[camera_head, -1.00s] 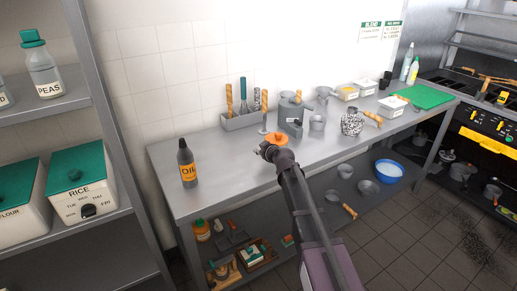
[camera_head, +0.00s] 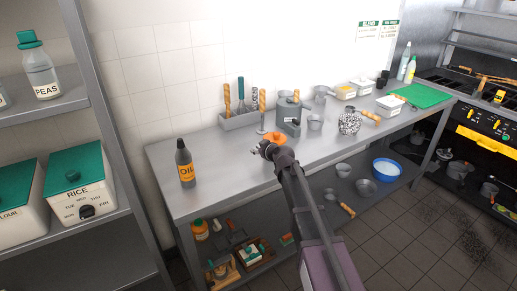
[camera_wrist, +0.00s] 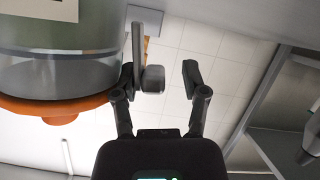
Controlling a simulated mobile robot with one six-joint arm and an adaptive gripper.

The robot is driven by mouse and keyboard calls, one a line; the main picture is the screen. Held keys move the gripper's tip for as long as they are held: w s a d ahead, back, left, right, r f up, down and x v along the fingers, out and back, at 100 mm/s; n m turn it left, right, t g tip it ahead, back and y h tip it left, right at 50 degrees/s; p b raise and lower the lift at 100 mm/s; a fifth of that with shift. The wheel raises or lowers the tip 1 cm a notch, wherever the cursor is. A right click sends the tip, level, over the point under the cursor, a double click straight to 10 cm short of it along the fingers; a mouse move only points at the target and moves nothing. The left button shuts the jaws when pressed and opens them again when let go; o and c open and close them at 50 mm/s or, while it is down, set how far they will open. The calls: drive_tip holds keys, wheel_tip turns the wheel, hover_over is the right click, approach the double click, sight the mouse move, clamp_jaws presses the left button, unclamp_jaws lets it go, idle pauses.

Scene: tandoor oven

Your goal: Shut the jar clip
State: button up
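The jar (camera_wrist: 65,60) is at the left of the wrist view, upside down in the picture, with a grey see-through body and a pale label. Its orange rim or lid (camera_wrist: 60,108) also shows in the head view (camera_head: 275,137), just beyond my gripper; its body is hard to make out there. A grey clip, a flat bar with a thick block (camera_wrist: 153,79) at its end, stands beside the jar. My gripper (camera_wrist: 158,68) is open. The block lies between its fingers, close to the left finger and apart from the right one. I cannot tell whether the left finger touches it.
An oil bottle (camera_head: 186,166) stands left on the steel counter (camera_head: 225,172). Behind are a utensil caddy (camera_head: 240,119), a grey labelled canister (camera_head: 289,113) and several pots. A speckled vessel (camera_head: 349,122) stands to the right. Counter is clear between bottle and gripper.

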drive_tip(key=n+t+b, duration=0.1)
drive_tip(key=s+a+f+n+h+b, duration=0.1)
drive_tip(key=n, duration=0.1)
drive_tip(key=shift+f+t+b, duration=0.3)
drive_tip(key=shift+t+b, duration=0.05)
drive_tip(key=shift+t, duration=0.05)
drive_tip(key=n+b, duration=0.1)
drive_tip(key=f+n+t+b, duration=0.1)
drive_tip(key=n+h+b, duration=0.1)
drive_tip(key=b, duration=0.1)
drive_tip(key=shift+s+a+f+n+t, duration=0.2)
drive_tip(key=shift+a+f+n+t, duration=0.1)
drive_tip(key=shift+a+t, duration=0.1)
drive_tip(key=p+v, duration=0.3)
drive_tip(key=v, duration=1.1)
drive_tip(key=s+d+f+m+g+h+b, duration=0.1)
drive_tip(key=s+d+f+m+g+b, duration=0.1)
drive_tip(key=f+b, duration=0.4)
drive_tip(key=s+d+f+m+g+h+b, duration=0.1)
drive_tip(key=s+d+f+m+g+b, duration=0.1)
drive_tip(key=f, duration=1.2)
drive_tip(key=d+m+g+b, duration=0.1)
drive_tip(key=d+m+b, duration=0.1)
drive_tip(key=d+b, duration=0.1)
drive_tip(key=shift+s+d+f+g+h+b, duration=0.25)
drive_tip(key=shift+d+f+g+h+b, duration=0.15)
drive_tip(key=shift+d, duration=0.4)
